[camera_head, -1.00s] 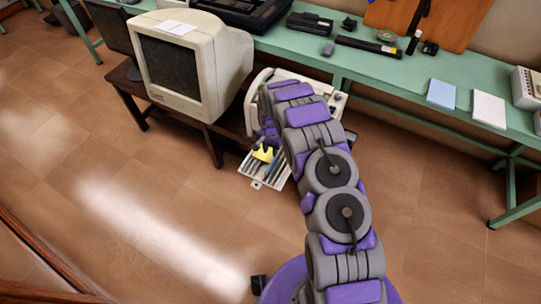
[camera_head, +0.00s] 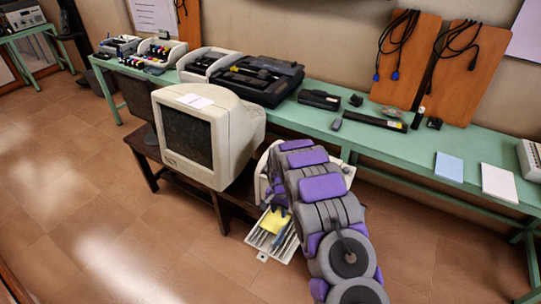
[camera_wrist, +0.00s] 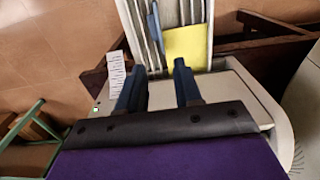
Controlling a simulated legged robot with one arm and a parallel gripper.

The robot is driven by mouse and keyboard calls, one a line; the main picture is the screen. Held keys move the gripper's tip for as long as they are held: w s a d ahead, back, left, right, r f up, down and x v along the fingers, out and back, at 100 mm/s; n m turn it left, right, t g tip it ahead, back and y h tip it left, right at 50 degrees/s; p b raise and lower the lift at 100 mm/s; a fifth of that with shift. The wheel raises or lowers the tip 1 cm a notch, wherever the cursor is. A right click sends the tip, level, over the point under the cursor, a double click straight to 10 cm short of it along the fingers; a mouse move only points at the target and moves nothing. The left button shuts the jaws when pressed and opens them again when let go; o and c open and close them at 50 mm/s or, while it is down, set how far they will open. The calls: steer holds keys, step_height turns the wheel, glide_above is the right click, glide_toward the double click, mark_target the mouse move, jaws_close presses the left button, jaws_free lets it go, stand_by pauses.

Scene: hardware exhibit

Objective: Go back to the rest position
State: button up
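My gripper (camera_wrist: 158,67) is open in the wrist view, with two dark blue fingers apart and nothing between them. Just beyond the right fingertip, a flat yellow piece (camera_wrist: 187,46) lies in the pale slotted tray (camera_wrist: 204,62). In the head view the yellow piece (camera_head: 276,220) lies on the tray (camera_head: 263,240) at the front of a whitish machine. My arm (camera_head: 322,190) reaches over this machine and hides much of it. My gripper is mostly hidden there behind the arm.
A beige monitor (camera_head: 235,135) stands on a low dark wooden table (camera_head: 222,212), left of the arm. Behind is a long green bench (camera_head: 400,148) with printers, a keyboard-like device and paper pads. The brown floor (camera_head: 130,220) at left is clear.

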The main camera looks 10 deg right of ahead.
steer(key=s+d+r+n, duration=0.2)
steer(key=s+r, duration=0.7)
steer(key=r, duration=0.4)
steer(key=s+d+r+n, duration=0.1)
steer(key=s+d+r, duration=0.1)
steer(key=s+r, duration=0.85)
steer(key=s+r+n, duration=0.1)
steer(key=s+r, duration=0.2)
steer(key=s, duration=0.6)
steer(key=s+r+n+g, duration=0.1)
steer(key=s+r, duration=0.2)
steer(key=s, duration=0.6)
steer(key=s+r+n, duration=0.2)
steer(key=s+r, duration=0.1)
steer(key=s, duration=0.6)
steer(key=shift+s+r+g, duration=0.2)
steer(key=shift+r+g, duration=0.15)
steer(key=shift+g, duration=0.05)
steer(key=shift+d, duration=0.1)
